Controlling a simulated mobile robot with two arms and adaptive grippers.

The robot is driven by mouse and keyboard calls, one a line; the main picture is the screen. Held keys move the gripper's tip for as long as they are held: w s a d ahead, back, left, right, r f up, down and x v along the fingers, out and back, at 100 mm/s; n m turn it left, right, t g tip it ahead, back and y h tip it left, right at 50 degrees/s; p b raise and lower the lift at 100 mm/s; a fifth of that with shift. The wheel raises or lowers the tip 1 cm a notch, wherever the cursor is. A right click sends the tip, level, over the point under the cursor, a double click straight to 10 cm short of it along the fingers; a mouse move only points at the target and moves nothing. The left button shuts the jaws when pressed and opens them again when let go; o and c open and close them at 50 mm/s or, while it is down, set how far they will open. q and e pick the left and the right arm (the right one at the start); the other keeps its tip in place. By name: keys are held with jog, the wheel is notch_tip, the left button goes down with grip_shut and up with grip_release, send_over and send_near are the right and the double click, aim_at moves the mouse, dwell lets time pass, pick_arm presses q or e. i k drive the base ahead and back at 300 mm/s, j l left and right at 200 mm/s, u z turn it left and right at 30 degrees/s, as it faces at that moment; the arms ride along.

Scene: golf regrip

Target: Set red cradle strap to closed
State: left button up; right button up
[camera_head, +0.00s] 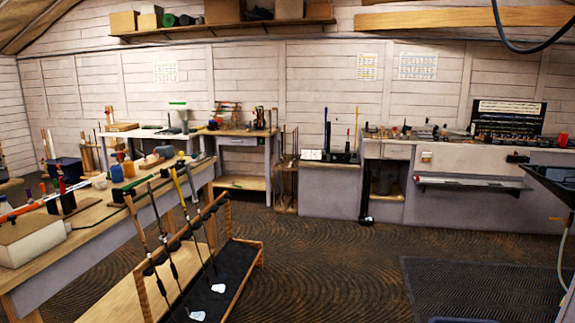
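I cannot make out a red cradle strap for certain, nor whether any strap is open or closed. A red-orange bar (22,209) lies on the long wooden bench (95,222) at the left, behind a white block with a brown top (32,241). A red upright piece (60,181) stands in a dark holder on the same bench. Neither of my grippers is in view.
A wooden rack (227,218) with several golf clubs stands on the floor beside the bench. A grey counter (455,180) lines the back right wall. A dark mat (480,287) lies at the lower right. The middle floor is clear.

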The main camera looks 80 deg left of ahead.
aim_at(63, 181)
jog(key=u, duration=4.1)
jog(key=i+u, duration=0.2)
jog(key=u, duration=0.2)
jog(key=i+l+u, duration=0.15)
jog(key=u, duration=0.25)
